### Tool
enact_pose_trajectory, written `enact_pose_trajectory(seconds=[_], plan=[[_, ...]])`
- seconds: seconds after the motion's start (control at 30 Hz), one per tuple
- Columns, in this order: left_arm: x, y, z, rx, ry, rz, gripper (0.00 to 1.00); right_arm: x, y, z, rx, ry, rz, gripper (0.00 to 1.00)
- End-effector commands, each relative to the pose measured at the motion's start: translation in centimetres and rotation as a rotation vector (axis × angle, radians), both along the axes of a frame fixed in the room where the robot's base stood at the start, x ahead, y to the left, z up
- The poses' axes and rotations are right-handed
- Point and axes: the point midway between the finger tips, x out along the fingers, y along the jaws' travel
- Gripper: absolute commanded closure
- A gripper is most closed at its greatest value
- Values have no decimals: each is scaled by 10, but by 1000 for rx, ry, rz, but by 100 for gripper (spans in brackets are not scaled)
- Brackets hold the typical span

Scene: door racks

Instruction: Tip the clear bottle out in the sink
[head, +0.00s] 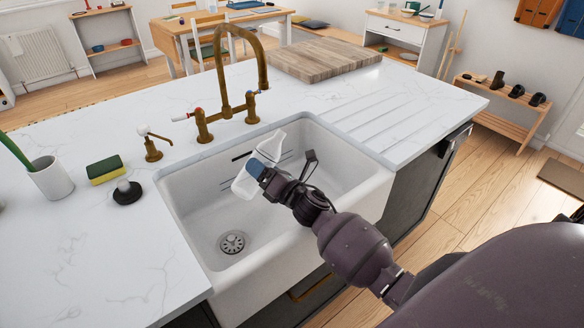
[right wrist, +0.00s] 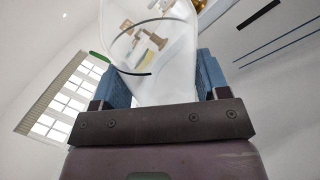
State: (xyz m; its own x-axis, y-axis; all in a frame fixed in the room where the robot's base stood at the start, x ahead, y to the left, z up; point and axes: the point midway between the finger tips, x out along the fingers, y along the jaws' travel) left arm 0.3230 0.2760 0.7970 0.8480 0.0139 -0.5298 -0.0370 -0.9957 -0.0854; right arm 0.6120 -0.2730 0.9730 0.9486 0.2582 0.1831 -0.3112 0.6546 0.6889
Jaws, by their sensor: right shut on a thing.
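The clear bottle (head: 243,186) is over the sink in the head view, tilted, with one end toward the lower left and the other toward the upper right. I cannot tell whether liquid is in it or coming out. My right gripper (head: 257,168) is shut on it. In the right wrist view the see-through bottle (right wrist: 150,60) sits between the two blue finger pads of the gripper (right wrist: 155,85). The white sink (head: 205,181) lies below, its round drain (head: 232,243) at the bottom left. My left gripper is not in view.
A brass tap (head: 225,85) stands behind the sink. A wooden board (head: 325,58) lies at the back. The grooved drainer at right is clear.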

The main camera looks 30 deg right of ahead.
Motion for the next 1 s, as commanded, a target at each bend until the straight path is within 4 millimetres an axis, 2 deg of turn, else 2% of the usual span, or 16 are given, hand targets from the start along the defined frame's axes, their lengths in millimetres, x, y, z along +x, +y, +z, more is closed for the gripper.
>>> enact_pose_trajectory(seconds=[0.13,0.2,0.37,0.6,0.8,1.0], plan=[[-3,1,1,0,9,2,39,1,-7,6,-173,-15,0,63],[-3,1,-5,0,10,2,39,1,-4,-6,-252,-19,1,63],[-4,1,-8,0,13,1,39,1,-3,-15,-442,-35,0,63],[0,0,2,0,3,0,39,1,-3,-19,-676,-55,-1,63],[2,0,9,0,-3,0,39,1,-3,-23,-775,-62,-1,63],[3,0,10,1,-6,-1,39,1,-3,-24,-794,-62,-2,63]])
